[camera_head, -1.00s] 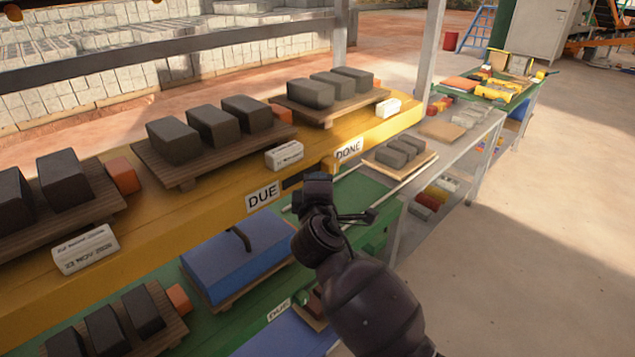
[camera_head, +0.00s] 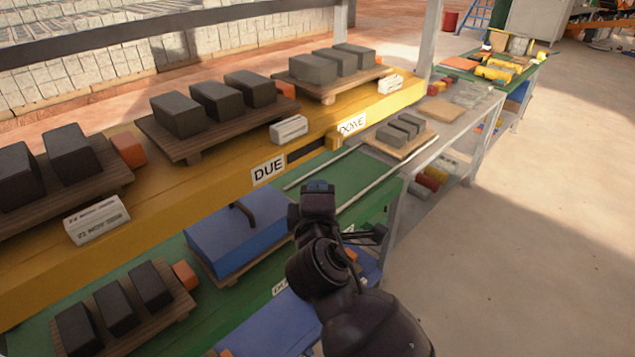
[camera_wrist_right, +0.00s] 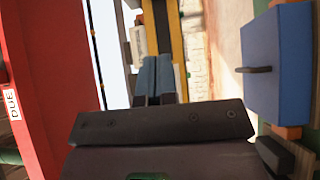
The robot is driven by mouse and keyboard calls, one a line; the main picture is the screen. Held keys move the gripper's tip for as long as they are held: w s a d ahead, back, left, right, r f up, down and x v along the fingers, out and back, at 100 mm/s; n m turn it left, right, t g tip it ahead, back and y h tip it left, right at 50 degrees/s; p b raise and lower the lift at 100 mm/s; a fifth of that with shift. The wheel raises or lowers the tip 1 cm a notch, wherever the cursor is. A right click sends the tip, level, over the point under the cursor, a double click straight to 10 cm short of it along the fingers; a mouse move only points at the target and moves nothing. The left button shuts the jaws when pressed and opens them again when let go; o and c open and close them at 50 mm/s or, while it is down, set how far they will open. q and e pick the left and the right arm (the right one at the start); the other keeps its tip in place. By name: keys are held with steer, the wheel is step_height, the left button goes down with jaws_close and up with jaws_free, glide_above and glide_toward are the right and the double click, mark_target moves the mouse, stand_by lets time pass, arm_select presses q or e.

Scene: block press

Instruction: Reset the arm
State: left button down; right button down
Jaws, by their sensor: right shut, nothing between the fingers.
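My right arm comes in from the bottom right in the head view. My left gripper is not in view.
A yellow shelf (camera_head: 222,192) carries dark blocks on wooden boards, with DUE (camera_head: 268,170) and DONE (camera_head: 351,125) labels. More blocks stand on a board (camera_head: 172,318) at lower left. A grey table (camera_head: 462,118) stands beyond. The floor (camera_head: 560,220) at right is clear.

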stand_by(0.5)
steer(key=s+d+f+m+g+y, duration=0.1)
steer(key=s+d+f+m+y, duration=0.15)
steer(key=d+f+m, duration=0.5)
steer(key=s+d+f+m+g+y, duration=0.1)
steer(key=s+d+f+m, duration=0.2)
steer(key=d+f+m, duration=0.45)
steer(key=s+d+f+m+g+h, duration=0.2)
steer(key=s+d+f+g+h, duration=0.1)
steer(key=s+d+f, duration=0.9)
steer(key=s+f+g, duration=0.1)
steer(key=s+f, duration=0.1)
steer(key=s, duration=0.2)
steer(key=shift+s+d+f+h, duration=0.3)
steer(key=shift+d+f+h, duration=0.05)
steer(key=shift+d, duration=0.05)
